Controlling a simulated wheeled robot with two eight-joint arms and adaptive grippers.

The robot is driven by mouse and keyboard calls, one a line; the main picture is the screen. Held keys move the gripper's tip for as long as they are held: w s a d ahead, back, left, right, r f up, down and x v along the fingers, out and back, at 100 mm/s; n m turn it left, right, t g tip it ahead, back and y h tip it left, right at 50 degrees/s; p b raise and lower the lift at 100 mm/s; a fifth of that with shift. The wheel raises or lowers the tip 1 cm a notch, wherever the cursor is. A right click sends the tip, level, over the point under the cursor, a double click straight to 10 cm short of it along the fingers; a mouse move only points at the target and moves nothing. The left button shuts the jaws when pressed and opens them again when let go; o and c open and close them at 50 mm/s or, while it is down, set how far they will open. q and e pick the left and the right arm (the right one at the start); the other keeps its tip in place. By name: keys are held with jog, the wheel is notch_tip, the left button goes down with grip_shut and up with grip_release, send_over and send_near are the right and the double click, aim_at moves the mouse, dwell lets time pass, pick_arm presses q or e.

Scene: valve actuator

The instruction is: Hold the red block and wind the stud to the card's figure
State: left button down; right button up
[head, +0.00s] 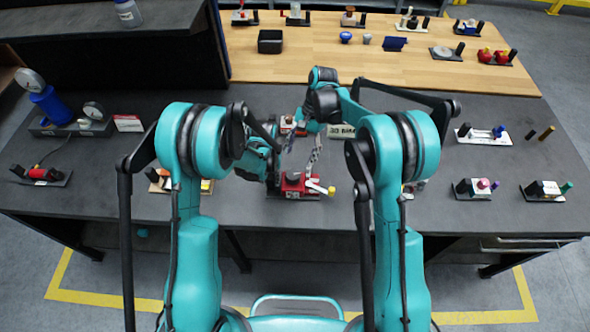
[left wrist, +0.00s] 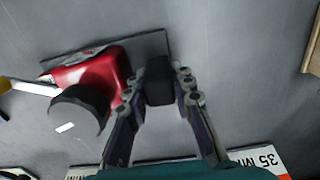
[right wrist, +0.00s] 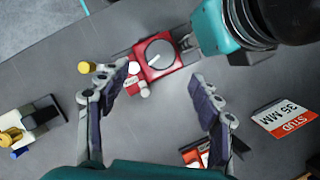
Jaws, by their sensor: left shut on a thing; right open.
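The red block (head: 296,183) sits on a dark base plate near the table's front middle. It also shows in the left wrist view (left wrist: 112,68) and the right wrist view (right wrist: 150,72). A dark round knob with a white line (right wrist: 160,54) is on it, and a yellow-tipped white lever (head: 331,190) sticks out at its right. My left gripper (left wrist: 160,82) is shut on the black grip piece (left wrist: 158,88) beside the red block. My right gripper (right wrist: 165,85) is open and empty above the block. The card (right wrist: 284,117) reads "STUD 35 MM".
A blue pump-like unit with gauges (head: 52,104) stands at far left. A wooden shelf (head: 300,65) with several parts lies behind.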

aim_at(294, 173)
jog(key=x, duration=0.7)
jog(key=shift+f, duration=0.2)
jog(key=c, duration=1.2)
jog(key=shift+o, duration=0.2)
